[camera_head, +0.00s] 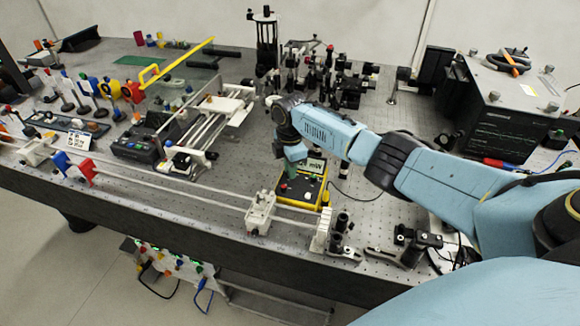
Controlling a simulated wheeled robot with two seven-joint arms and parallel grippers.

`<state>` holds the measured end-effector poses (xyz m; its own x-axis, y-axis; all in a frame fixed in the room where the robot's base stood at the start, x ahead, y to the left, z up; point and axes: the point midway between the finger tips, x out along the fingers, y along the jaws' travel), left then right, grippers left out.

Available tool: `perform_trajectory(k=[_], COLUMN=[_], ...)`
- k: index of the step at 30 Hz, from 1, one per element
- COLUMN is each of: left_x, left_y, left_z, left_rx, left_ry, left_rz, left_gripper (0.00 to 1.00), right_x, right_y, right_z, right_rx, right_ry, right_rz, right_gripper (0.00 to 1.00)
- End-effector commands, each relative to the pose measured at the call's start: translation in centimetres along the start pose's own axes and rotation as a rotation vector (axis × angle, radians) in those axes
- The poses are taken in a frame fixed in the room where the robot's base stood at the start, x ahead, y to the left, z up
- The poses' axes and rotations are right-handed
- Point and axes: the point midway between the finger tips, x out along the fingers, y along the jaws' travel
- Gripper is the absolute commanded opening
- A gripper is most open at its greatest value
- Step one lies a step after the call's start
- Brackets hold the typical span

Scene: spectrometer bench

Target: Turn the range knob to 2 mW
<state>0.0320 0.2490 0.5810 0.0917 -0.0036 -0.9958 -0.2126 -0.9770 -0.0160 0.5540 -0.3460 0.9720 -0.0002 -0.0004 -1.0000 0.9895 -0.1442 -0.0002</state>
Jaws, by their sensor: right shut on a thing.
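A yellow-cased power meter (317,192) with a dark face lies on the bench right of centre. Its pale display (316,166) shows "mW"; any digits are too small to read. My right gripper (291,172) reaches in from the right and points down over the meter's left part. It is shut on what appears to be the range knob, which the gripper and wrist hide. The knob's pointer and range marks cannot be read. My left gripper is not in view.
A white rail (180,191) with a carrier (260,211) runs along the bench front, close to the meter. Post-mounted optics (328,75) stand behind. A dark box (505,105) stands at right. A black cable leaves the meter's right side.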

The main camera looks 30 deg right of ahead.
Motion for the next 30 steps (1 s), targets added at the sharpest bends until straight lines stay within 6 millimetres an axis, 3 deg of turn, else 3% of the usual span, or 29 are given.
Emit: perform_trajectory(k=[10,27,28,30], left_x=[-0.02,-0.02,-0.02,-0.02], left_y=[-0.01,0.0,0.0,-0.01], left_z=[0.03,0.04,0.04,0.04], left_rx=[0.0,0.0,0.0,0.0], left_ry=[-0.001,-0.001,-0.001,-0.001], left_rz=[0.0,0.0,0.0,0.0], left_gripper=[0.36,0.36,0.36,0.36], right_x=[-0.06,-0.09,-0.09,-0.08], right_y=[0.0,0.03,0.03,0.03], right_z=[-0.08,-0.08,-0.08,-0.08], right_rx=[-0.155,-0.187,-0.187,-0.186], right_ry=[0.002,0.002,0.002,0.002], right_rz=[0.001,0.002,0.002,0.002], right_gripper=[0.0,0.0,0.18,0.27])
